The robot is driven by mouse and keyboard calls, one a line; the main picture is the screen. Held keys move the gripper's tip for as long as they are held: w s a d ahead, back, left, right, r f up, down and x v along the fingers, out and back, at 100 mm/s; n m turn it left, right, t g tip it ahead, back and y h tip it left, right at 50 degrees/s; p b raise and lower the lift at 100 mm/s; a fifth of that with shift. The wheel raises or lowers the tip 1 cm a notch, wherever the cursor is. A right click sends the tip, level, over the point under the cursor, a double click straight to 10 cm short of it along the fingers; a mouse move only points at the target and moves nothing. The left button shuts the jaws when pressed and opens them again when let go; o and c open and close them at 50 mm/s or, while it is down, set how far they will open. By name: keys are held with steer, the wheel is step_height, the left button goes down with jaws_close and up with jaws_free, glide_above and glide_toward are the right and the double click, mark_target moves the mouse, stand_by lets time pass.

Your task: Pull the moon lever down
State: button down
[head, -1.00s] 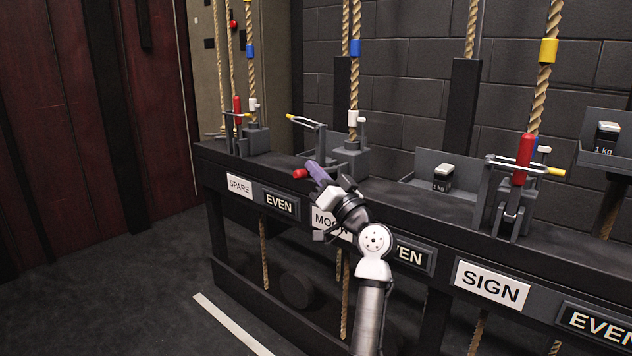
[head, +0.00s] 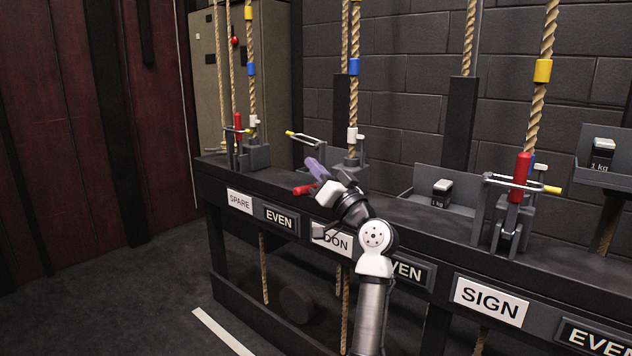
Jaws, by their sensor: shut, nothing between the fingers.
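The moon lever's red handle (head: 304,190) lies low, pointing outward over the front edge of the rail, above the partly hidden MOON label (head: 336,240). The other red handles stand upright. The moon lever's lower part is partly hidden behind my gripper. My gripper (head: 315,167), with purple fingers, is shut and empty. Its fingers are just above and right of the red handle in the picture; I cannot tell whether they touch it. The moon rope (head: 353,100) with a blue band rises behind the lever.
The SPARE lever (head: 238,125) stands at left and the SIGN lever (head: 519,178) at right, both with red upright handles. A 1 kg weight (head: 441,192) sits in a tray between MOON and SIGN. The floor left of the rail (head: 110,300) is clear.

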step_height(320, 180, up, 15)
steer(key=p, duration=0.3)
steer(key=shift+r+p, duration=0.15)
steer(key=shift+p, duration=0.25)
